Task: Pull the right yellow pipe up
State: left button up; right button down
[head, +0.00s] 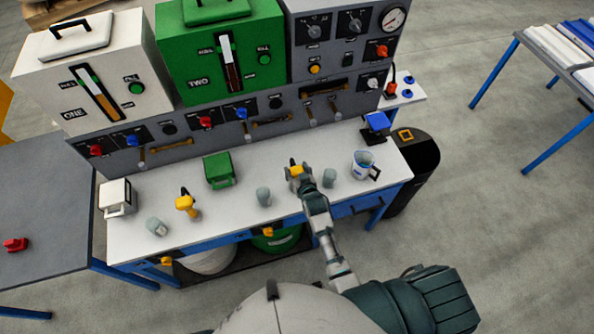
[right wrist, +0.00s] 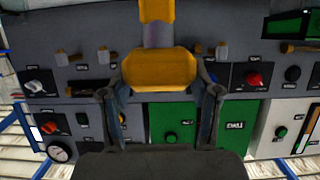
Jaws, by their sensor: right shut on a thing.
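The right yellow pipe (head: 296,169) is at the right half of the white worktop, mostly covered by my right gripper (head: 299,179) in the head view. In the right wrist view the yellow pipe (right wrist: 160,70) sits between the two fingers of my right gripper (right wrist: 160,104), which is shut on it. A grey band divides its yellow parts there. I cannot tell whether its base is clear of the worktop. The left yellow pipe (head: 186,204) stands upright farther left on the worktop. My left gripper is not in view.
Grey cylinders (head: 263,196) stand beside my right gripper, one on each side. A white-and-blue mug (head: 363,164) and a blue-topped device (head: 376,124) are to the right. A green box (head: 218,170) is to the left. The control panel (head: 200,130) rises behind the worktop (head: 240,228).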

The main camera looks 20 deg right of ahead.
jog(key=shift+w+r, duration=0.15)
jog(key=shift+r, duration=0.25)
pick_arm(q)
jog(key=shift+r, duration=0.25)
pick_arm(e)
jog(key=shift+c, duration=1.9)
grip_release()
jog(key=shift+o, duration=0.7)
jog(key=shift+f, duration=0.15)
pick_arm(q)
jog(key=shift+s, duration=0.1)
pick_arm(e)
jog(key=v, duration=1.2)
